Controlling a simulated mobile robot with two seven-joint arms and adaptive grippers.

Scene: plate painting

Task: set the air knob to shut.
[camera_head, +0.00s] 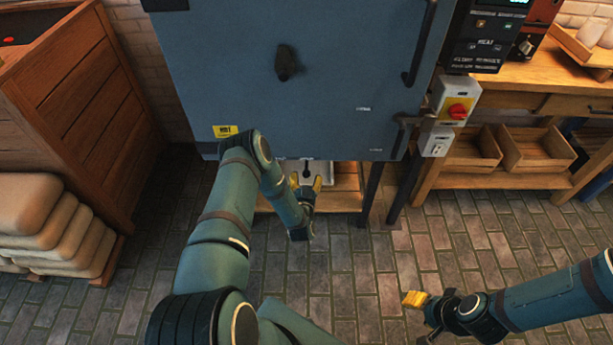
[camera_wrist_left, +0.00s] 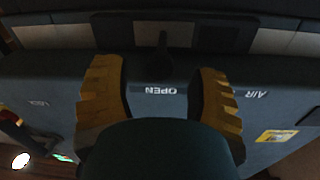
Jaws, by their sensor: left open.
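My left gripper (camera_head: 306,184) is just below the lower front edge of the blue kiln (camera_head: 330,100). In the left wrist view the two yellow fingers of the left gripper (camera_wrist_left: 160,95) stand apart, with nothing held between them. A dark, upright knob-like piece (camera_wrist_left: 160,48), apparently the air knob, shows beyond the gap between the fingers, above an upside-down OPEN label (camera_wrist_left: 160,90). An upside-down AIR label (camera_wrist_left: 256,94) is to the right; another label (camera_wrist_left: 40,103) at left is too blurred to read. My right gripper (camera_head: 416,300) is low at the right, far from the kiln.
A yellow HOT sign (camera_head: 225,131) marks the kiln's lower left corner. A red-and-yellow switch box (camera_head: 455,104) and a wooden bench (camera_head: 500,95) stand at the right. A wooden cabinet (camera_head: 75,110) and stacked sacks (camera_head: 45,222) are at the left. The brick floor in front is clear.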

